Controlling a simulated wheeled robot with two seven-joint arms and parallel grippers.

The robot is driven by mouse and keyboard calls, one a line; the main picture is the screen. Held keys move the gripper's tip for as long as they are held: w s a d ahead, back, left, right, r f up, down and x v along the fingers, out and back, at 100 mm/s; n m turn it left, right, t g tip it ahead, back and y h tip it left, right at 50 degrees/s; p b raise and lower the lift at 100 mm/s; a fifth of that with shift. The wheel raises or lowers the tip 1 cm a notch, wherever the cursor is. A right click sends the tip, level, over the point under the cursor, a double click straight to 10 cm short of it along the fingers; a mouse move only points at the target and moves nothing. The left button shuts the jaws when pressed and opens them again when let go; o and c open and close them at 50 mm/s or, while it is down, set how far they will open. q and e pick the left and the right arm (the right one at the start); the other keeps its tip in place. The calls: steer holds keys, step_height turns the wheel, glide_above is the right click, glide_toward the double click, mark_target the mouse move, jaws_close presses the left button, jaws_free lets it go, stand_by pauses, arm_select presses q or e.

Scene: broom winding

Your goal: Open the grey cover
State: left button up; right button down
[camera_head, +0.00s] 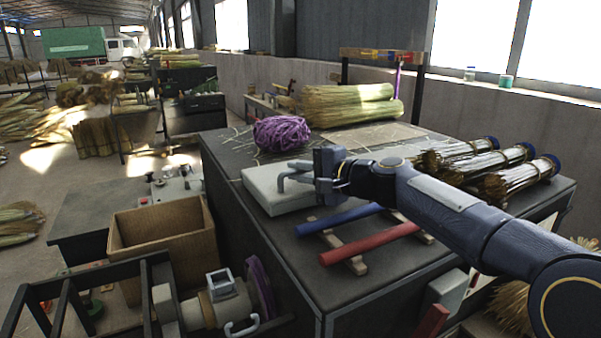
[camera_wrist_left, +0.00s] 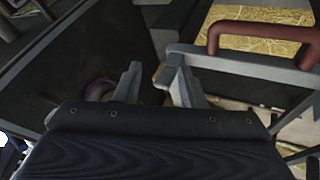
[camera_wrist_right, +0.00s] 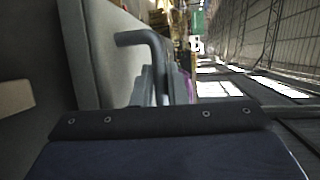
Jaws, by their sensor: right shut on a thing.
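The grey cover (camera_head: 268,196) is a pale, flat block lying closed on the dark table, and it has a bent grey handle (camera_head: 291,172) on top. My right gripper (camera_head: 318,178) is at this handle and shut on it. In the right wrist view, the handle (camera_wrist_right: 136,40) runs into the fingers (camera_wrist_right: 163,85), beside the pale face of the cover (camera_wrist_right: 108,50); the fingers hide part of the handle. My left gripper (camera_wrist_left: 154,82) shows only in its own wrist view. Its fingers are apart, with nothing seen between them.
A blue bar (camera_head: 338,219) and a red bar (camera_head: 368,244) lie just in front of the cover. A purple twine bundle (camera_head: 281,133) sits behind it, and straw bundles (camera_head: 350,104) lie farther back. A red handle (camera_wrist_left: 258,27) is near my left gripper. A cardboard box (camera_head: 163,244) stands left.

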mark_target(292, 181)
steer(key=r+p, duration=0.1)
steer(key=p, duration=0.1)
steer(key=w+r+p, duration=0.1)
steer(key=r+p, duration=0.1)
steer(key=w+r+p, duration=0.1)
steer(key=r+p, duration=0.1)
steer(key=shift+a+r, duration=0.15)
steer(key=shift+a, duration=0.25)
steer(key=shift+w+a+r+m+g+h+p, duration=0.25)
steer(key=shift+w+r+g+h+p, duration=0.25)
steer(key=shift+p, duration=0.55)
steer(key=shift+w+a+r+m+g+h+p, duration=0.15)
steer(key=shift+w+a+r+g+h+p, duration=0.25)
steer(key=shift+w+p, duration=0.5)
steer(key=shift+w+a+r+m+g+h+p, duration=0.1)
steer(key=shift+w+r+m+g+h+p, duration=0.15)
steer(key=shift+w+r+g+p, duration=0.65)
steer(key=shift+s+f, duration=0.35)
steer(key=shift+s, duration=0.1)
steer(key=c, duration=1.5)
jaws_free()
steer(key=shift+o, duration=0.2)
steer(key=shift+d, duration=0.1)
